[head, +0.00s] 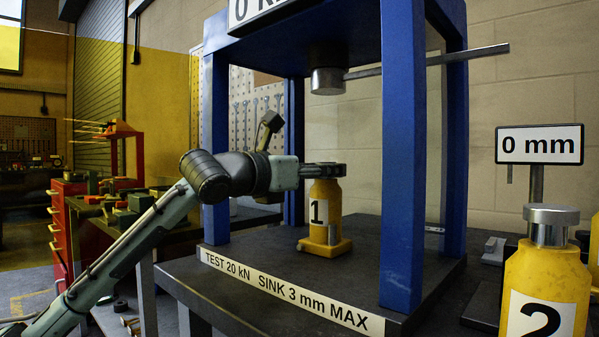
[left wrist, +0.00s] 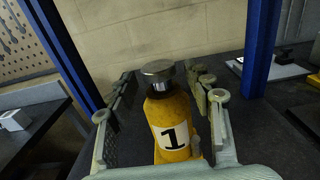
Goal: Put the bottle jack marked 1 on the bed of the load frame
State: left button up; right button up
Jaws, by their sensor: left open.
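The yellow bottle jack marked 1 (head: 322,212) stands upright on the dark bed (head: 290,270) of the blue load frame (head: 402,150), below the round ram (head: 327,81), with a clear gap between them. My left gripper (head: 325,170) reaches in from the left at the height of the jack's top. In the left wrist view the jack (left wrist: 172,125) stands between the two open fingers (left wrist: 160,105), with its grey saddle showing. The fingers look apart from the jack, though contact on the right side is hard to tell. My right gripper is not in view.
The yellow bottle jack marked 2 (head: 545,285) stands at the right, in front of a "0 mm" sign (head: 539,145). The frame's blue posts stand close around the bed. A long bar (head: 430,62) sticks out right from beside the ram. A red tool cabinet (head: 66,225) is at the left.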

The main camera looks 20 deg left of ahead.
pick_arm(q)
jog(key=v, duration=1)
jog(key=shift+s, duration=0.2)
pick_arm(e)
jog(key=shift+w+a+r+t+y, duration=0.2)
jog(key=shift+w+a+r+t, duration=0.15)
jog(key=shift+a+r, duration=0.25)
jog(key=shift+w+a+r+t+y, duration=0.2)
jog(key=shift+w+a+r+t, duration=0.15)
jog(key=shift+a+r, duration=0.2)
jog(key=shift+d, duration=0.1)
